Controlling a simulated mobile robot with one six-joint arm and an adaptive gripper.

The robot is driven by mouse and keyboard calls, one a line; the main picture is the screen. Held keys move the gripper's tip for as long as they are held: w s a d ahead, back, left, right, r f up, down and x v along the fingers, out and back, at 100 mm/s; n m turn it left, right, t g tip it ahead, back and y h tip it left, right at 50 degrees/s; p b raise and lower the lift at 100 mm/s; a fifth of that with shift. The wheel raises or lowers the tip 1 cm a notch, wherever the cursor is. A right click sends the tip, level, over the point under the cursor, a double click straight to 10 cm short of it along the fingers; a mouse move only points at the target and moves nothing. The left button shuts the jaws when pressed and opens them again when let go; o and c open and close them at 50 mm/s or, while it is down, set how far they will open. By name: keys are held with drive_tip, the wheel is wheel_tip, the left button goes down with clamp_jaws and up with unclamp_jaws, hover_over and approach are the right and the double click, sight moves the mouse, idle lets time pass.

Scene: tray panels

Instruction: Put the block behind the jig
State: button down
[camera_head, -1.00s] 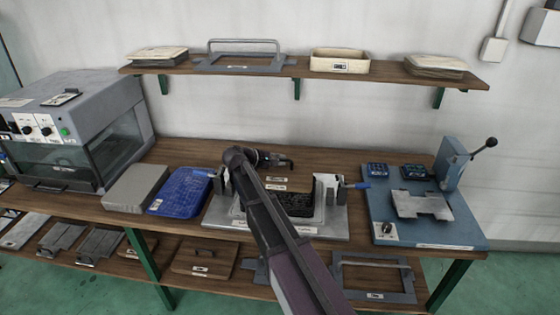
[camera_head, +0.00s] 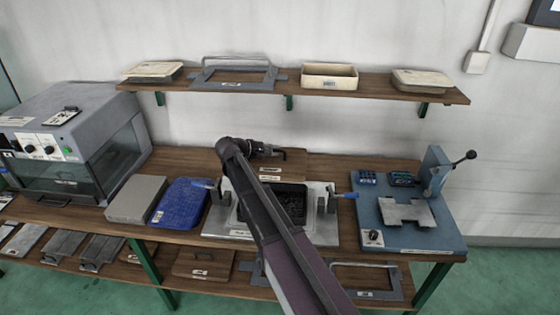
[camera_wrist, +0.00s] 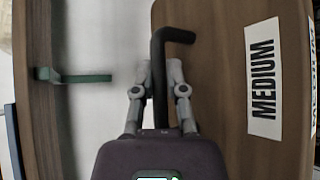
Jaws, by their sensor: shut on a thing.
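The block (camera_head: 293,166) is a wooden piece with white labels and a dark bent handle; its MEDIUM label shows in the wrist view (camera_wrist: 262,80). It is behind the jig (camera_head: 327,226), between the jig and the wall. My gripper (camera_head: 280,154) is shut on the block's black handle (camera_wrist: 160,60), seen between the fingertips in the wrist view. I cannot tell whether the block rests on the bench. The jig is a grey plate with a black panel and side clamps with blue handles. My arm crosses in front and hides part of both.
A blue tray (camera_head: 182,204) and grey block (camera_head: 137,199) lie left of the jig, beside an oven (camera_head: 70,135). A blue press (camera_head: 408,225) stands right. A loaded wall shelf (camera_head: 290,88) hangs above. The wooden bench (camera_head: 340,170) is bare right of the block.

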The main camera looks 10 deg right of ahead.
wheel_tip(320, 180, up, 13)
drive_tip(key=p, duration=1.1)
drive_tip(key=shift+p, duration=0.4)
drive_tip(key=shift+d, duration=0.15)
